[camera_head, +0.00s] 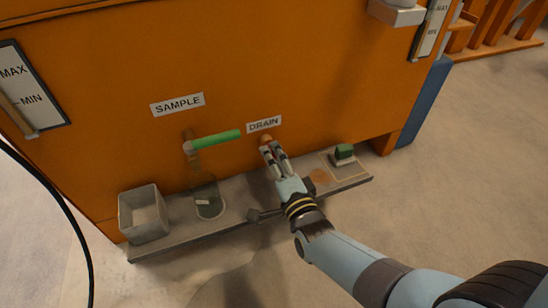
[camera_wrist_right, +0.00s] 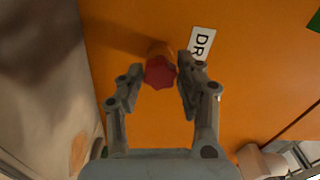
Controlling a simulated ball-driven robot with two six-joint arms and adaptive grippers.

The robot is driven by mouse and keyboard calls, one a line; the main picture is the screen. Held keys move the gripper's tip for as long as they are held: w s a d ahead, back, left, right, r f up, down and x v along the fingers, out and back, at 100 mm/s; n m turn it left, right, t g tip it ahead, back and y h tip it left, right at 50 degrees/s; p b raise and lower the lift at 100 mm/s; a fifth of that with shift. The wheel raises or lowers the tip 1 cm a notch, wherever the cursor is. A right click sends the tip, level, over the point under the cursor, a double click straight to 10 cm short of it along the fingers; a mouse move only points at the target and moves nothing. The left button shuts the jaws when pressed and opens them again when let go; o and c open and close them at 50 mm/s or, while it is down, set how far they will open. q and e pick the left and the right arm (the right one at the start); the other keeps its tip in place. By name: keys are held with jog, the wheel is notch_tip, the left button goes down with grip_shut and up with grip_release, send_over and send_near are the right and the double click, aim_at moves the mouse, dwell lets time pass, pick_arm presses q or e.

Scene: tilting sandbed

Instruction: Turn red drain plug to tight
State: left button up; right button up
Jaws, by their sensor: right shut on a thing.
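The red drain plug (camera_wrist_right: 160,72) is a lobed knob on the orange wall, below the DRAIN label (camera_head: 264,124). In the head view only a small part of the plug (camera_head: 266,138) shows above my fingertips. My right gripper (camera_head: 272,150) reaches up to it from the lower right. In the right wrist view the two fingers of my right gripper (camera_wrist_right: 160,84) stand on either side of the plug, shut on it. Whether the plug is tight cannot be told. My left gripper is not in view.
A green-handled SAMPLE valve (camera_head: 215,140) sticks out left of the plug, above a clear vessel (camera_head: 207,197). A grey ledge (camera_head: 165,245) runs below, with an open box (camera_head: 143,213) at left and a small green object (camera_head: 344,151) at right.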

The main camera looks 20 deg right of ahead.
jog(key=shift+m, duration=0.7)
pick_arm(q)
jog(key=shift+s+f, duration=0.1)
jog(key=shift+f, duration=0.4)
pick_arm(e)
jog(key=shift+f+m, duration=0.1)
jog(key=shift+m, duration=0.2)
jog(key=o, duration=0.9)
jog(key=shift+d, duration=0.1)
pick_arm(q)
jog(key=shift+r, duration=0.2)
pick_arm(e)
jog(key=shift+o, duration=1.2)
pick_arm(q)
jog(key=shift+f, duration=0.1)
